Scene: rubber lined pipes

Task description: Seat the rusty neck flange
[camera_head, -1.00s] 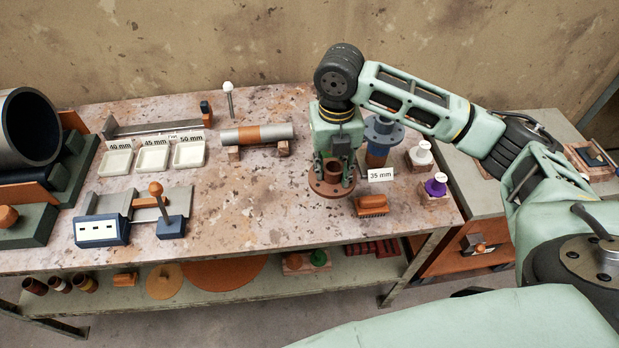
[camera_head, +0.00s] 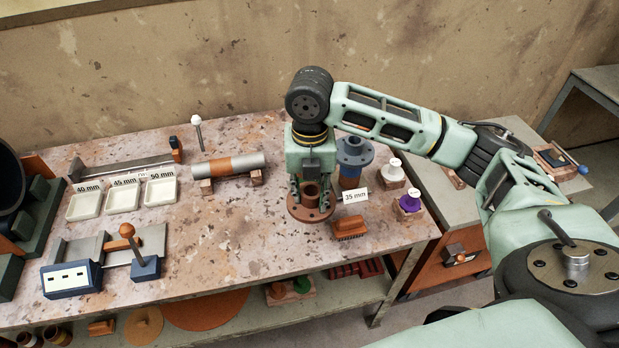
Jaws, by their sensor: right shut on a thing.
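The rusty neck flange (camera_head: 311,209) is a brown-red disc with bolt holes and a short upright neck. My right gripper (camera_head: 311,188) points straight down and is shut on its neck, with fingers on either side. The flange looks level and is at or just above the bench top; I cannot tell if it touches. My left gripper is not in view.
A 35 mm label (camera_head: 355,195) and an orange brush (camera_head: 349,225) sit close right of the flange. White (camera_head: 391,170) and purple (camera_head: 409,202) plugs stand farther right. A banded pipe (camera_head: 229,164) rests on blocks. White trays (camera_head: 123,197) are left. The bench's middle is clear.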

